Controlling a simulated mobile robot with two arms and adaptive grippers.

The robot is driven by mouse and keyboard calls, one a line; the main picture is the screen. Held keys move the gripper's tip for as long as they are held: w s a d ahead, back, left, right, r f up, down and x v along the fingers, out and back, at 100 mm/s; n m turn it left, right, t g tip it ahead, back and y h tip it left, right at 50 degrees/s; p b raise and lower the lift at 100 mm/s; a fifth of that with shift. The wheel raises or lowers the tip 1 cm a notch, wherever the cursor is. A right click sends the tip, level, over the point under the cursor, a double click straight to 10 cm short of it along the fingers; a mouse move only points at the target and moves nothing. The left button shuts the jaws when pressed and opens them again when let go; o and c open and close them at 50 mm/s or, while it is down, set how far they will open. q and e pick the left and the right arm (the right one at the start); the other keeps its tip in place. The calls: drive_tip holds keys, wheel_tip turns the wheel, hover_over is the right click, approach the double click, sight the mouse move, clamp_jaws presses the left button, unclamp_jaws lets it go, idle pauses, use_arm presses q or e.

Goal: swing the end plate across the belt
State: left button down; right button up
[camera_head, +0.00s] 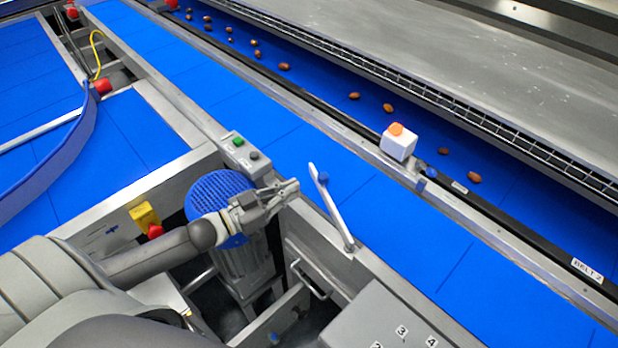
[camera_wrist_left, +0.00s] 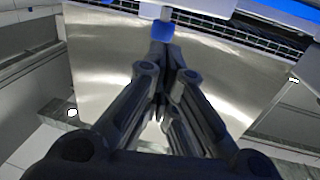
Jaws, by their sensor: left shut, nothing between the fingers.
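The end plate (camera_head: 335,215) is a narrow white bar with a blue knob (camera_head: 323,178) near its far end. Its near end sits at the near side rail of the blue belt (camera_head: 400,230), and it reaches a little over the belt's near edge. My left gripper (camera_head: 294,187) is shut and empty, just left of the knob. In the left wrist view the shut fingertips (camera_wrist_left: 165,50) point at the blue knob (camera_wrist_left: 162,30). Whether they touch it cannot be told. My right gripper is not in view.
A white box with an orange top (camera_head: 398,142) stands on the divider rail. Brown dates (camera_head: 388,108) lie on the far belt. A control box with green and black buttons (camera_head: 240,146) and a blue round-covered motor (camera_head: 218,195) are near my left gripper. The near belt is empty.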

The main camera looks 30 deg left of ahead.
sight(324, 176)
use_arm(q)
drive_tip(key=p+x, duration=0.1)
drive_tip(key=x, duration=0.3)
drive_tip(key=shift+w+d+r, duration=0.1)
drive_tip(key=shift+w+d, duration=0.05)
drive_tip(key=shift+w, duration=0.15)
drive_tip(key=shift+w+d+p, duration=0.3)
drive_tip(key=shift+w+d, duration=0.05)
drive_tip(key=shift+w, duration=0.1)
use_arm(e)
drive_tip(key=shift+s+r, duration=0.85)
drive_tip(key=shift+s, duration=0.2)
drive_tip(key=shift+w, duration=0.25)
use_arm(q)
drive_tip(key=shift+w, duration=0.15)
drive_tip(key=h+b, duration=0.1)
drive_tip(key=w+d+m+g+b, duration=0.1)
drive_tip(key=shift+w+f+h+b, duration=0.2)
drive_tip(key=shift+w+h+b, duration=0.05)
drive_tip(key=shift+h+b, duration=0.15)
drive_tip(key=shift+w+d+m, duration=0.2)
drive_tip(key=shift+w+m, duration=0.1)
drive_tip(key=shift+x, duration=0.85)
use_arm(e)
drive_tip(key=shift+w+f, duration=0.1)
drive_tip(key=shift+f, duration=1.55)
use_arm(q)
drive_tip(key=shift+s, duration=0.1)
